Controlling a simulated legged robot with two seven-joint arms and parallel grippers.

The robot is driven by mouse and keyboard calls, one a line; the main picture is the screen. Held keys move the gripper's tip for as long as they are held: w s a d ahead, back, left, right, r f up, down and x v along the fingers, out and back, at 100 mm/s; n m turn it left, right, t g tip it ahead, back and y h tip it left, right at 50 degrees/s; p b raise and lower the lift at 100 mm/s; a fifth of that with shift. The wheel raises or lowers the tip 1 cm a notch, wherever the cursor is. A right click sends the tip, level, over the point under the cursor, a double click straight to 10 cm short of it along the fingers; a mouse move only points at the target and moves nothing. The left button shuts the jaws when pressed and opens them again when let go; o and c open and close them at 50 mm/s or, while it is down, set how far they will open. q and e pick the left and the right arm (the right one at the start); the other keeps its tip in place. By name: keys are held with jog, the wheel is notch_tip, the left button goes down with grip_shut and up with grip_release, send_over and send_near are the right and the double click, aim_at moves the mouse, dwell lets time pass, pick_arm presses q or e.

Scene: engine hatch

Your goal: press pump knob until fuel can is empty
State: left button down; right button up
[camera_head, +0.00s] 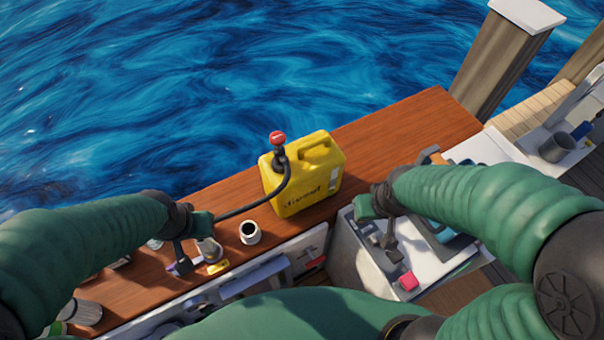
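The yellow fuel can (312,184) stands upright on the wooden plank. The red pump knob (277,138) sits on a black pump at the can's top left. A black hose (262,203) runs from the pump down to the left, toward my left gripper; its far end is hard to see. My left gripper (196,262) is low over the plank, left of the can, close to a small metal fitting (209,249). My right gripper (391,250) is right of the can, over the white box top. Neither gripper touches the knob. Their finger openings are too small to tell.
A white cup (250,232) stands on the plank between my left gripper and the can. A pink block (409,281) lies on the white box (440,272). A metal can (83,311) is at the lower left. Water lies beyond the plank; the plank (415,125) is clear to the can's right.

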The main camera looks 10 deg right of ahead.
grip_shut()
dwell(1.3)
